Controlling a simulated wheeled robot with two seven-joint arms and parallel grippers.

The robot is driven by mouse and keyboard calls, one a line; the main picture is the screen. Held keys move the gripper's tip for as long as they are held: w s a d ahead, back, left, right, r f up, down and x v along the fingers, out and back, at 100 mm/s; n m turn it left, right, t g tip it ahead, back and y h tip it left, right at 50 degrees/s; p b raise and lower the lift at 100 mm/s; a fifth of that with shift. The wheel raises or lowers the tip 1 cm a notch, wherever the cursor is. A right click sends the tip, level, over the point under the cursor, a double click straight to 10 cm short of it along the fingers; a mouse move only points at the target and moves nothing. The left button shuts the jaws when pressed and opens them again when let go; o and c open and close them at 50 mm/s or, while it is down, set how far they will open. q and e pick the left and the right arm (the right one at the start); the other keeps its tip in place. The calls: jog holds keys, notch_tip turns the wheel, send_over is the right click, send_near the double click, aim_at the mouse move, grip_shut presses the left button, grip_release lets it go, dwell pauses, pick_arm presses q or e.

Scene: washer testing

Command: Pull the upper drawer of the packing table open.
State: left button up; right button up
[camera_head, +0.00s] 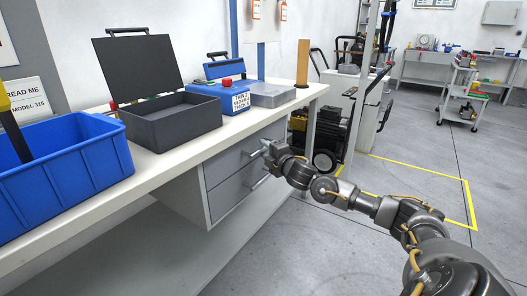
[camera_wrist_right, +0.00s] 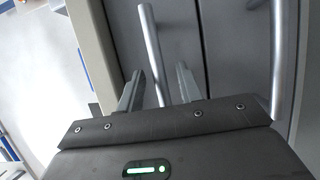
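The packing table (camera_head: 165,160) runs along the wall with a grey two-drawer unit under its top. The upper drawer (camera_head: 228,163) looks shut, flush with the lower drawer (camera_head: 232,190). My right gripper (camera_head: 266,149) is at the upper drawer's handle, hiding most of it in the head view. In the right wrist view, my gripper's two fingers (camera_wrist_right: 158,88) stand apart on either side of the upper handle bar (camera_wrist_right: 149,40). Narrow gaps show beside the bar, so the gripper is open around it. My left gripper is in neither view.
The lower drawer's handle (camera_head: 261,182) sticks out just below; it also shows in the right wrist view (camera_wrist_right: 279,60). A blue crate (camera_head: 75,170), an open dark box (camera_head: 172,122) and a blue case (camera_head: 222,95) stand on the table. The floor before the drawers is clear.

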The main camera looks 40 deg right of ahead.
jog(key=shift+w, duration=0.65)
jog(key=shift+c, duration=0.5)
grip_shut()
